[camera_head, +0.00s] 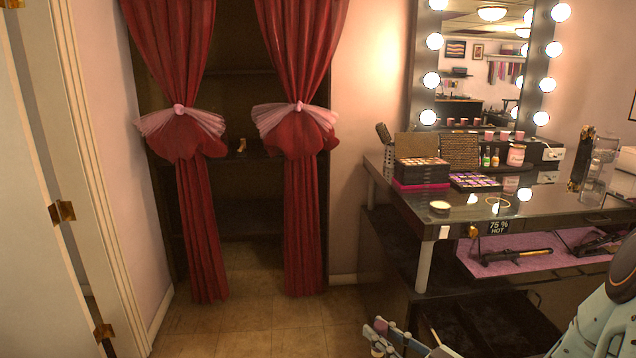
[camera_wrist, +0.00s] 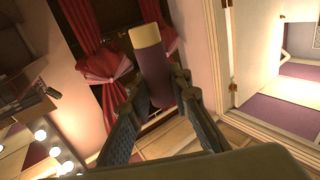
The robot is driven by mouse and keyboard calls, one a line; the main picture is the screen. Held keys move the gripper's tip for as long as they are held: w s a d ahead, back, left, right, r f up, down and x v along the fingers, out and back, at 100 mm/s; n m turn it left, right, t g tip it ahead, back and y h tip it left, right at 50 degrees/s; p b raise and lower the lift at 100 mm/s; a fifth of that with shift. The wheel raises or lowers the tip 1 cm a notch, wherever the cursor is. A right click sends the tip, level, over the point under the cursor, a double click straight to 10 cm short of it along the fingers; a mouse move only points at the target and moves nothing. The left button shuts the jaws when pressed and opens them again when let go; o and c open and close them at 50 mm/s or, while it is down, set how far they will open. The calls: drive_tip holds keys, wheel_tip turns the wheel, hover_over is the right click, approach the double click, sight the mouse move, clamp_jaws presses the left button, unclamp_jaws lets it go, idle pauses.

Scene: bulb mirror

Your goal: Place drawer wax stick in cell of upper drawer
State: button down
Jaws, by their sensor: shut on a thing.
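My gripper (camera_wrist: 160,92) is shut on a wax stick (camera_wrist: 155,68) in the wrist view. The stick has a cream end and a dark purple-brown body, and it points away from the fingers. In the head view my gripper (camera_head: 392,342) shows at the bottom edge, low in front of the vanity. A dark open-topped compartment (camera_head: 490,325), which looks like a pulled-out drawer, lies to the right of it under the tabletop. I cannot make out its cells, or tell whether it is the upper drawer.
The glossy vanity table (camera_head: 410,205) carries makeup palettes (camera_head: 422,172), jars and a bulb mirror (camera_head: 480,70). A purple mat (camera_head: 540,258) with curling irons (camera_head: 515,255) lies below the top. Red curtains (camera_head: 303,200) hang at the back. Floor (camera_head: 245,310) is clear left of the vanity.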

drive_tip(key=r+p, duration=0.3)
drive_tip(key=r+m+t+h+p, duration=0.1)
drive_tip(key=r+p, duration=0.2)
drive_tip(key=p, duration=0.1)
drive_tip(key=r+h+p, duration=0.1)
drive_tip(key=r+p, duration=0.3)
drive_tip(key=shift+s+d+m, duration=0.1)
drive_tip(key=shift+s+m, duration=0.15)
drive_tip(key=shift+m, duration=0.15)
drive_tip(key=shift+s+r+t+h+p, duration=0.1)
drive_tip(key=shift+r+t+h+p, duration=0.25)
drive_tip(key=shift+r+p, duration=0.7)
drive_tip(key=shift+d+f, duration=0.1)
drive_tip(key=shift+f, duration=0.2)
